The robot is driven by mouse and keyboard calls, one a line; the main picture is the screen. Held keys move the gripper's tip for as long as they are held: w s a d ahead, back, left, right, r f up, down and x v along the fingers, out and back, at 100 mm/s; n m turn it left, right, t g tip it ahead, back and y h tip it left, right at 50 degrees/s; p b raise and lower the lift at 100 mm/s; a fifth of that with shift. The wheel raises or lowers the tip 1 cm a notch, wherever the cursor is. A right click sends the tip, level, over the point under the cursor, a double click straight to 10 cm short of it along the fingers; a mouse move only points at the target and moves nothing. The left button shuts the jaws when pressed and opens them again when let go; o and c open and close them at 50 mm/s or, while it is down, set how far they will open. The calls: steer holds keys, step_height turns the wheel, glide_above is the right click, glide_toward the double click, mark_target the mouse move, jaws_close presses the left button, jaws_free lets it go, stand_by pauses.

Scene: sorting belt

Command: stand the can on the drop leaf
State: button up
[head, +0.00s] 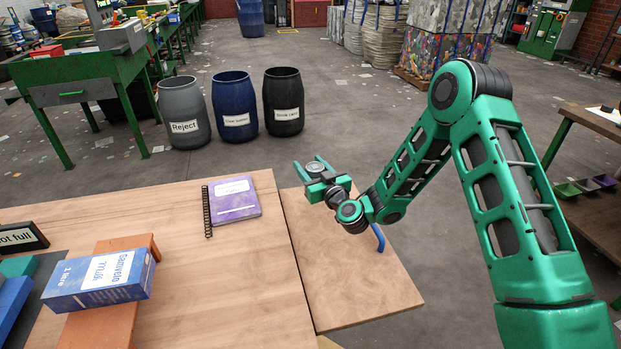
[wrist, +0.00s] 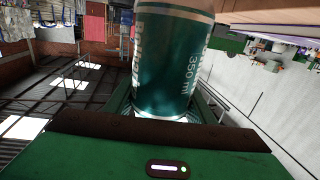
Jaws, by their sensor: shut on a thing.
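The can is dark green with a pale band and "350 ml" lettering; it fills the upper middle of the wrist view (wrist: 165,62). In the head view its silvery top (head: 315,167) shows between the green fingers. My gripper (head: 318,174) is shut on the can, at the far end of the drop leaf (head: 350,275). The leaf is a wooden board along the right side of the table, with a thin gap between them. My gripper hides the can's lower part in the head view, so I cannot tell whether its base touches the leaf.
The table (head: 225,285) holds a purple book (head: 233,200), a black spring (head: 207,212) and a blue carton (head: 100,280) on an orange stand (head: 105,330). A blue handle (head: 378,238) shows at the leaf's right edge. The leaf's near part is clear. Bins (head: 232,105) stand beyond.

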steer(key=shift+f, duration=1.95)
steer(key=o, duration=1)
steer(key=shift+f, duration=0.1)
